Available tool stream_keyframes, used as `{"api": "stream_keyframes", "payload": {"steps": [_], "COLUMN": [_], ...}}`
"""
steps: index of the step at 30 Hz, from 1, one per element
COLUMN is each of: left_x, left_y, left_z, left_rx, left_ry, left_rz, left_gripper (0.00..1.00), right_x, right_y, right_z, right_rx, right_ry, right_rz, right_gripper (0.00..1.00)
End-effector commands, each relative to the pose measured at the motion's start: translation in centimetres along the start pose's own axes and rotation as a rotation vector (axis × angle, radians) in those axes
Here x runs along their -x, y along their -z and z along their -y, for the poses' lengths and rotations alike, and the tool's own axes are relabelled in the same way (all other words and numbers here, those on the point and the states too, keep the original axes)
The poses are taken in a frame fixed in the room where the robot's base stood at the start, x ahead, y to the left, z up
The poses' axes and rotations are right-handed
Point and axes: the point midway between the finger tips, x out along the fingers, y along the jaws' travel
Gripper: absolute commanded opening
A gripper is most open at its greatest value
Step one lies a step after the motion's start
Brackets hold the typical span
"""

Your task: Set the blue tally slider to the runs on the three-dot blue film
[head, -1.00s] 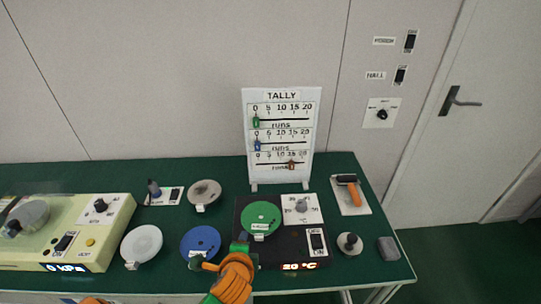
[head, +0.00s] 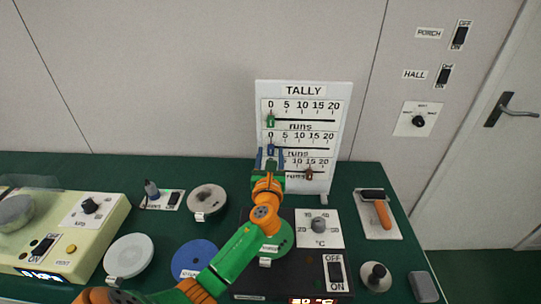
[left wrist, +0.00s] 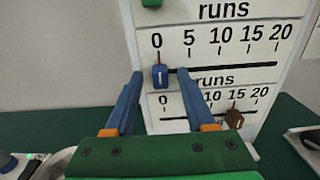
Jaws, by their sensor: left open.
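The white TALLY board (head: 345,100) stands upright at the back of the green table, with three "runs" scales from 0 to 20. The blue slider (head: 270,150) sits at 0 on the middle scale; it also shows in the left wrist view (left wrist: 160,76). My left gripper (head: 269,157) is open in front of the board, its two blue fingers on either side of the blue slider, apart from it as far as I can see. A blue disc (head: 190,262) lies on the table, partly behind my left arm; its label is too small to read. My right gripper is not in view.
The green slider (head: 270,120) is at 0 on the top scale; the brown slider (head: 309,174) is near 15 on the bottom one.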

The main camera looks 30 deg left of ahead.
Motion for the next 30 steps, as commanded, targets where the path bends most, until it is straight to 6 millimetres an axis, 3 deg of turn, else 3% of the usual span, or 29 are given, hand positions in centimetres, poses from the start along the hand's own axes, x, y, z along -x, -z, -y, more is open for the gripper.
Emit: {"api": "stream_keyframes", "payload": {"steps": [7, 13, 30], "left_x": [-0.25, -0.23, -0.21], "left_y": [-0.01, 0.00, 0.03], "left_z": [-0.01, -0.02, -0.03], "left_rx": [0.002, 0.002, 0.002], "left_ry": [0.000, 0.000, -0.001], "left_rz": [0.000, 0.000, -0.001], "left_gripper": [0.55, 0.01, 0.00], "right_x": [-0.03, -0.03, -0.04], "right_y": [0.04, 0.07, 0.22], "right_z": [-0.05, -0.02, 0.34], "right_rx": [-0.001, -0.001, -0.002], "right_ry": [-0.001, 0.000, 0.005], "right_rz": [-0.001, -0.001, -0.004], "right_gripper": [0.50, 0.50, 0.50]}}
